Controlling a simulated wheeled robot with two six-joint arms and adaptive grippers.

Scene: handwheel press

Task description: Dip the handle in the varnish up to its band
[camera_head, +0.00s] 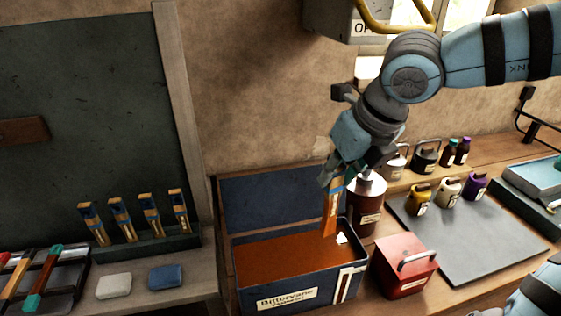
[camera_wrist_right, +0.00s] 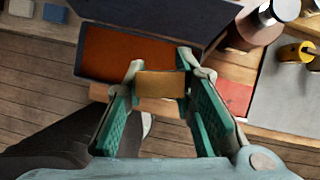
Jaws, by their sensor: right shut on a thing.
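The handle (camera_head: 330,214) is an orange-brown wooden bar with a dark blue part near its top. My right gripper (camera_head: 338,178) is shut on its upper end and holds it pointing down, slightly tilted. In the wrist view the handle's end (camera_wrist_right: 161,88) sits between the green finger pads. The varnish (camera_head: 285,258) is an orange-brown surface in a dark blue open box (camera_head: 290,299) labelled "Bittervane". The handle's lower end is over the varnish's right part; I cannot tell whether it touches. The band is partly hidden by the fingers. My left gripper is not in view.
The box's raised lid (camera_head: 270,200) stands behind. A red box (camera_head: 404,266) and a brown bottle (camera_head: 365,212) are close on the right. A rack (camera_head: 150,243) with several similar handles stands left. Small jars line the grey mat (camera_head: 470,240).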

